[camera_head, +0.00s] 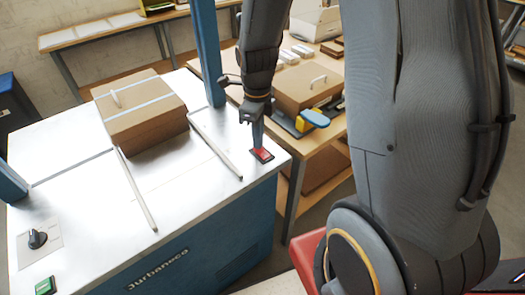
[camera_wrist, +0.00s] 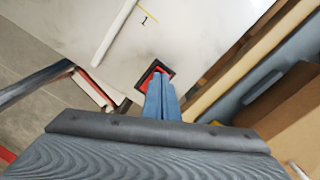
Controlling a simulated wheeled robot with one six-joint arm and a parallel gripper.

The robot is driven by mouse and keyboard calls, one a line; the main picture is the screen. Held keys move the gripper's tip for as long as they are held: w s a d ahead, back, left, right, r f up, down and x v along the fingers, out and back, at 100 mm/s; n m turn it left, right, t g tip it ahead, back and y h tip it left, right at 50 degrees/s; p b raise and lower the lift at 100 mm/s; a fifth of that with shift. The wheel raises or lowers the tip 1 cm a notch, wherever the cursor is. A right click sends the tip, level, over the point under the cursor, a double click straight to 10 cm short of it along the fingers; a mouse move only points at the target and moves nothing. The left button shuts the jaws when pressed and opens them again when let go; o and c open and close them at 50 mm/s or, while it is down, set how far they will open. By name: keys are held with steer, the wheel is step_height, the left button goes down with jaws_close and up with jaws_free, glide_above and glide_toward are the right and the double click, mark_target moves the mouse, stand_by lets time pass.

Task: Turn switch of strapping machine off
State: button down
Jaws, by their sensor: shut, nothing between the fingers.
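The strapping machine (camera_head: 80,205) has a white top and a blue body. A red rocker switch (camera_head: 262,155) in a dark frame sits at the right corner of its top. It also shows in the wrist view (camera_wrist: 150,76), partly hidden by the fingers. My gripper (camera_head: 259,145) points down with its blue fingers shut and empty, right at the red switch. In the wrist view the fingertips (camera_wrist: 161,78) overlap the switch; I cannot tell whether they touch it.
A strapped cardboard box (camera_head: 140,110) lies on the machine top between two pale rails. A black knob (camera_head: 38,239) and a green button (camera_head: 45,286) sit at the front left. A wooden table (camera_head: 328,135) with another box (camera_head: 308,88) stands close on the right. A blue post (camera_head: 207,50) rises behind the gripper.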

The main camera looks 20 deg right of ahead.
steer(key=shift+f, duration=0.4)
stand_by(0.3)
step_height(320, 180, up, 7)
steer(key=p, duration=0.5)
steer(key=shift+p, duration=0.3)
stand_by(0.4)
steer(key=s+n+t+b, duration=0.1)
steer(key=s+n+b, duration=0.6)
steer(key=n, duration=1.9)
steer(key=shift+s+f, duration=0.15)
steer(key=shift+s, duration=1.05)
